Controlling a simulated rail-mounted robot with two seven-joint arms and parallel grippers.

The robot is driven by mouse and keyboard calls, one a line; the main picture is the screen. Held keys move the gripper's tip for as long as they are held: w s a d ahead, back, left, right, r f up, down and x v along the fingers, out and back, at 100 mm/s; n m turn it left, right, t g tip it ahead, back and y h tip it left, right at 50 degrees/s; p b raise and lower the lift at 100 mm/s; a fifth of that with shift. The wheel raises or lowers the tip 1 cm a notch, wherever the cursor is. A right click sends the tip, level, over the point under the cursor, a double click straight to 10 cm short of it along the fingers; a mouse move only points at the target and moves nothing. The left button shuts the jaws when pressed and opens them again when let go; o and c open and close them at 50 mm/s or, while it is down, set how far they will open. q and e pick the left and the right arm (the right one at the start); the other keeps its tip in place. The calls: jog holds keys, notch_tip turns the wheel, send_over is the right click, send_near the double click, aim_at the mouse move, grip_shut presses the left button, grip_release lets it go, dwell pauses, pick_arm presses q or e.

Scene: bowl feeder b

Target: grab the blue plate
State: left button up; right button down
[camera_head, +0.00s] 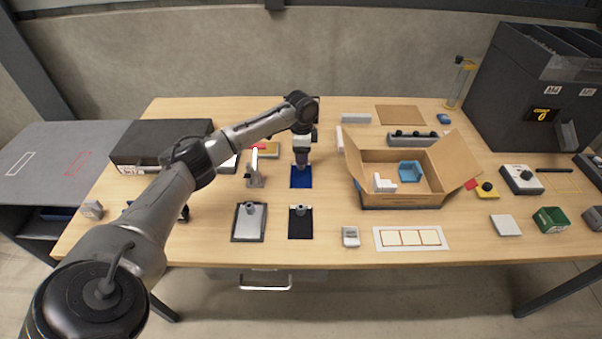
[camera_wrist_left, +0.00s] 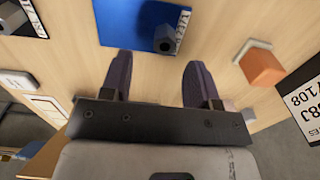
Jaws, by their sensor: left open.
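The blue plate (camera_head: 301,182) lies flat on the table, left of the middle in the head view. In the left wrist view the blue plate (camera_wrist_left: 125,22) is at the top, with a dark knob (camera_wrist_left: 165,38) and a white label near its edge. My left gripper (camera_head: 302,160) hangs over the far part of the plate in the head view and hides some of it. In the left wrist view my left gripper (camera_wrist_left: 160,72) has its two fingers apart, with only bare table seen between them, below the plate in the picture. My right gripper is not in view.
A black plate (camera_head: 300,226) and a silver plate (camera_head: 250,224) with knobs lie nearer the front edge. A grey stand (camera_head: 254,172) is close on the left. An open cardboard box (camera_head: 400,199) stands to the right. An orange-topped block (camera_wrist_left: 262,68) shows in the wrist view.

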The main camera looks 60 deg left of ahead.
aim_at(301, 172)
pick_arm(q)
jog(key=shift+a+f+b, duration=0.15)
jog(key=shift+f+b, duration=0.45)
jog(key=shift+f, duration=0.7)
jog(key=shift+a+f+b, duration=0.1)
jog(key=shift+f+b, duration=0.45)
jog(key=shift+f, duration=0.75)
grip_shut()
